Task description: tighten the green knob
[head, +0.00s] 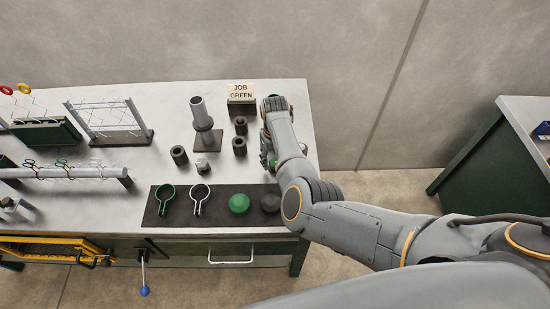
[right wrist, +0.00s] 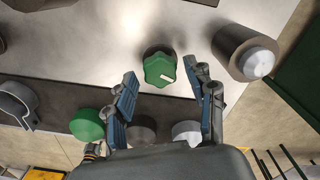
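The green knob (right wrist: 159,69) has a lobed rim and a white mark on its top. It shows in the right wrist view between the two fingertips of my right gripper (right wrist: 160,78), with a gap on either side. That gripper is open and holds nothing. In the head view the right gripper (head: 267,148) points down at the right end of the workbench, and only a sliver of green shows beside it, so the knob is mostly hidden there. My left gripper is in neither view.
A dark mat (head: 150,212) holds two ring clamps, a green disc (head: 239,204) and a dark disc (head: 270,203). A post (head: 199,112), dark cylinders (head: 239,146) and a "JOB GREEN" sign (head: 241,91) stand nearby. A silver-capped cylinder (right wrist: 238,48) is close right of the knob.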

